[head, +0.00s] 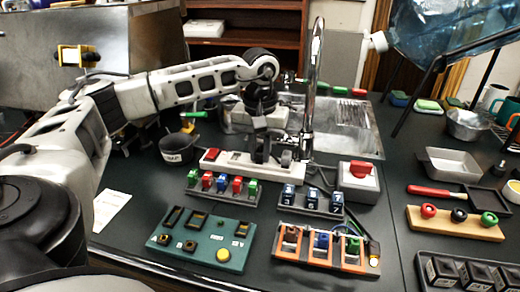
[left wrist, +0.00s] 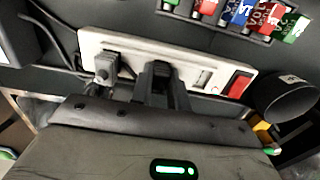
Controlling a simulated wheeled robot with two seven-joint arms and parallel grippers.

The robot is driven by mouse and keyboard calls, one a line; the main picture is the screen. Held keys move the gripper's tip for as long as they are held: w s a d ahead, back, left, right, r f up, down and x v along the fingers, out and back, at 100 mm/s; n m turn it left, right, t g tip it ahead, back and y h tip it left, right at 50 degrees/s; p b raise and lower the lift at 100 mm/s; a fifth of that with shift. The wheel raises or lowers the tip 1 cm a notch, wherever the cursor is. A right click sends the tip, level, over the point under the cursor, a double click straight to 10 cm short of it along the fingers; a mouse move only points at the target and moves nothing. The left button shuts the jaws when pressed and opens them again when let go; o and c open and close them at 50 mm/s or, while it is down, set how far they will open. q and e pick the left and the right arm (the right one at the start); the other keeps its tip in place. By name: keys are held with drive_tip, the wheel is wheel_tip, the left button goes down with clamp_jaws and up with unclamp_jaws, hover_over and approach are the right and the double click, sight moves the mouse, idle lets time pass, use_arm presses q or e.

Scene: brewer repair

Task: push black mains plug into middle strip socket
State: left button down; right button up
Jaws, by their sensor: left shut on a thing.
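The white power strip (head: 232,160) lies on the dark bench, with a red switch (head: 211,155) at its left end. My left gripper (head: 263,150) points down over the middle of the strip and is shut on the black mains plug (left wrist: 161,72). The fingers hide most of the plug. My right gripper is not in view.
A tap (head: 316,80) rises close behind the strip's right end. A black cup (head: 180,149) stands left. Dark cables (left wrist: 48,50) run beside the grey plug.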

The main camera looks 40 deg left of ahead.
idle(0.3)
use_arm(q)
drive_tip(key=c, duration=1.3)
unclamp_jaws()
wheel_tip(320, 180, up, 16)
drive_tip(key=shift+f+p, duration=0.1)
drive_tip(key=shift+p, duration=0.7)
